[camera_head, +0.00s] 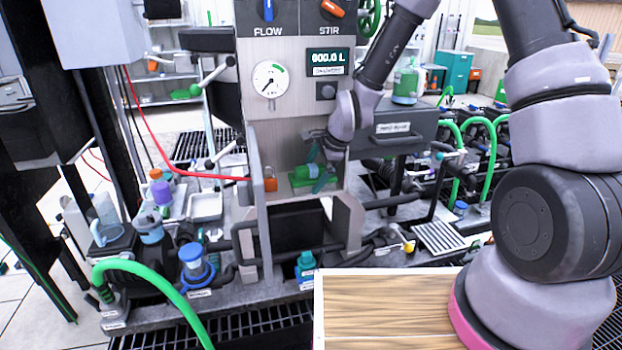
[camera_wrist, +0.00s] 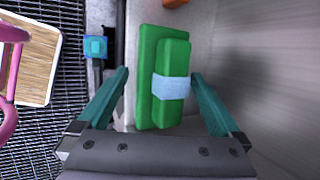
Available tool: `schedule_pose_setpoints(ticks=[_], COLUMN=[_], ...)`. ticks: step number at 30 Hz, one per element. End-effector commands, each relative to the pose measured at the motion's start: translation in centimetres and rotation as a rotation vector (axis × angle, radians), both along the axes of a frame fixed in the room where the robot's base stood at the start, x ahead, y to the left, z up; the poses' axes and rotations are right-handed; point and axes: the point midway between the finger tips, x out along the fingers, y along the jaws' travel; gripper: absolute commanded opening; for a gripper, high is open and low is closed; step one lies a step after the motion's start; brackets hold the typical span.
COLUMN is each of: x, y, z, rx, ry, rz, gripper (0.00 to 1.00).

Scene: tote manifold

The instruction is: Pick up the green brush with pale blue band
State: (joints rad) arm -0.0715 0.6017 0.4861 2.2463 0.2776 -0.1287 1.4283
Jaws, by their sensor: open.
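The green brush (camera_wrist: 172,100) with a pale blue band (camera_wrist: 171,87) lies flat on a grey ledge in the wrist view. In the head view the brush (camera_head: 302,179) is in the recess below the dial, partly covered by my gripper. My gripper (camera_wrist: 160,75) is open, with one teal finger on each side of the brush. A gap shows between the left finger and the brush; the right finger is close to its right edge, and I cannot tell if it touches. In the head view my gripper (camera_head: 322,180) reaches into the recess from above.
An orange padlock (camera_head: 270,180) hangs at the recess's left side. A grey wall (camera_wrist: 260,70) stands close on the right in the wrist view. A wooden board (camera_head: 390,310) is in front. A blue-capped bottle (camera_head: 306,268) stands below the recess.

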Motion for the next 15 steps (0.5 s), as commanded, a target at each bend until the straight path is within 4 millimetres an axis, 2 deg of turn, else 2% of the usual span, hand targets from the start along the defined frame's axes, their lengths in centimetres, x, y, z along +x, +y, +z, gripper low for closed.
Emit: schedule_pose_setpoints(ticks=[15], x=[0.02], y=[0.00], z=[-0.45], rx=[0.000], ry=[0.000], rz=[-0.001], gripper=[1.00])
